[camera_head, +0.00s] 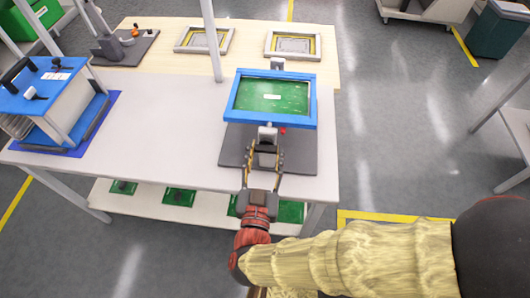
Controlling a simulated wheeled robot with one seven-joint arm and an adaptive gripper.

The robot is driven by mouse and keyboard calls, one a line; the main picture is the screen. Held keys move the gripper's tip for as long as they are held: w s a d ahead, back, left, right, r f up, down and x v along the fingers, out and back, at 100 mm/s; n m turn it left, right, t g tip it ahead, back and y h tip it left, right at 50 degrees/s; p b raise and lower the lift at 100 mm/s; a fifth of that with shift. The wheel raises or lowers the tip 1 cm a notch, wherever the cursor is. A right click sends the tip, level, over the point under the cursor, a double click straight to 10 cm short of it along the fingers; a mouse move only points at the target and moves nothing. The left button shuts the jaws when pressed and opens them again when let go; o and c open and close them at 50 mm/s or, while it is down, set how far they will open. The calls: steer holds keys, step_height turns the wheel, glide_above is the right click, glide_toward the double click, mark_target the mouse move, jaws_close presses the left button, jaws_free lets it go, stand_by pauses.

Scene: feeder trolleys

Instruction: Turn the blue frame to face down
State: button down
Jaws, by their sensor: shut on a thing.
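The blue frame (240,119) holds a green circuit board (272,97) with a small white label on its upward side. It sits raised above a dark grey base plate (302,155) on the white table. Grey supports show at its far edge (278,63) and near edge (267,132). My gripper (264,156) reaches in from the front, its fingers on either side of a grey handle (266,147) below the near edge of the frame. It is shut on this handle; the exact contact is partly hidden by the fingers.
A small red button (283,130) is on the base plate. A blue and white machine (50,95) stands at the left. Two grey trays (205,40) (293,46) lie on the wooden table behind. A metal post (211,40) rises left of the frame.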

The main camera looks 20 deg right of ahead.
steer(key=shift+f, duration=0.15)
steer(key=c, duration=1)
jaws_free()
steer(key=shift+o, duration=0.2)
steer(key=v, duration=0.7)
steer(key=shift+s, duration=0.25)
